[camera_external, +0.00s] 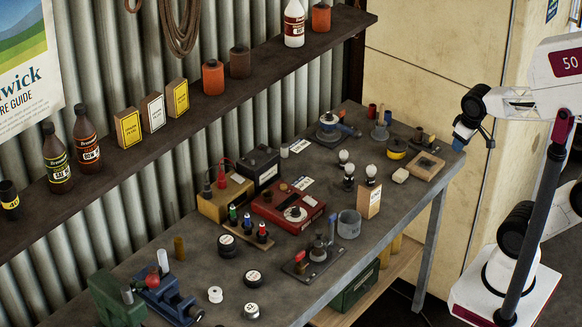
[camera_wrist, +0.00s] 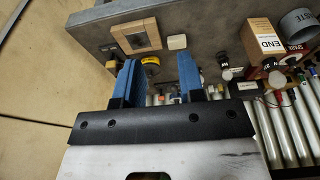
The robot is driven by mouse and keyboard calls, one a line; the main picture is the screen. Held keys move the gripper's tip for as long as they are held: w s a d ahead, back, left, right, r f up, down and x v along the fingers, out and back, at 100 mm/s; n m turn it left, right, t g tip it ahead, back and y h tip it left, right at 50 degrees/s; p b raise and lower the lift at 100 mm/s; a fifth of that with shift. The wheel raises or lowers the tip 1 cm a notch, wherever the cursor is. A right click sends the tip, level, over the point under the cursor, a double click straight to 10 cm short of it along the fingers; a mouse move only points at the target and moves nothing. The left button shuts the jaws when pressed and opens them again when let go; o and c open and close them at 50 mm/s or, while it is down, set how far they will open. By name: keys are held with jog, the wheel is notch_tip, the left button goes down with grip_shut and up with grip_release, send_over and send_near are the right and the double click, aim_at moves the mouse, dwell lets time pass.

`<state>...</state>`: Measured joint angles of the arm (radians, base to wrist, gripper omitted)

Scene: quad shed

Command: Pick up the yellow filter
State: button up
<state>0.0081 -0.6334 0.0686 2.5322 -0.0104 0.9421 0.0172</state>
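A small round yellow item with a dark top (camera_external: 396,148), which appears to be the yellow filter, sits on the workbench near its right end. In the wrist view it shows as a yellow-rimmed piece (camera_wrist: 150,61) just beyond the left finger, partly hidden by it. My gripper (camera_external: 466,134) hangs in the air at the right end of the bench, to the right of the yellow item and apart from it. In the wrist view its two blue fingers (camera_wrist: 160,76) are spread apart with nothing held between them.
A wooden framed block (camera_external: 426,166) and a whitish block (camera_external: 400,175) lie near the yellow item. Light bulbs, a tan box (camera_external: 368,200), a grey cup (camera_external: 349,224) and a red case (camera_external: 288,206) crowd the workbench (camera_external: 205,275). A shelf (camera_external: 190,105) runs along the corrugated wall.

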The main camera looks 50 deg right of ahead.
jog(key=w+a+m+t+y, duration=0.1)
jog(key=w+a+m+y, duration=0.3)
jog(key=w, duration=0.6)
jog(key=w+a+f+m+t+y, duration=0.1)
jog(key=w+a+m+y, duration=0.1)
jog(key=w+a+m, duration=0.6)
jog(key=w+a+m+t+y, duration=0.1)
jog(key=w+a+y, duration=0.2)
jog(key=w, duration=0.9)
jog(key=w+a+f+m+t, duration=0.1)
jog(key=w+f+m+t, duration=0.1)
jog(key=w+f+m, duration=0.3)
jog(key=w+a+f+m+t, duration=0.1)
jog(key=w+f+m, duration=0.3)
jog(key=w, duration=0.5)
jog(key=w+f+m+t+h, duration=0.1)
jog(key=w+f+m+t, duration=0.1)
jog(key=w+f+m, duration=0.3)
jog(key=shift+w+a+f+m+t, duration=0.2)
jog(key=shift+w+m, duration=0.3)
jog(key=shift+w, duration=0.25)
jog(key=shift+w+a+f+m+t, duration=0.1)
jog(key=shift+w+a+f+m, duration=0.1)
jog(key=shift+w+m, duration=0.4)
jog(key=shift+w, duration=0.1)
jog(key=shift+x, duration=1.3)
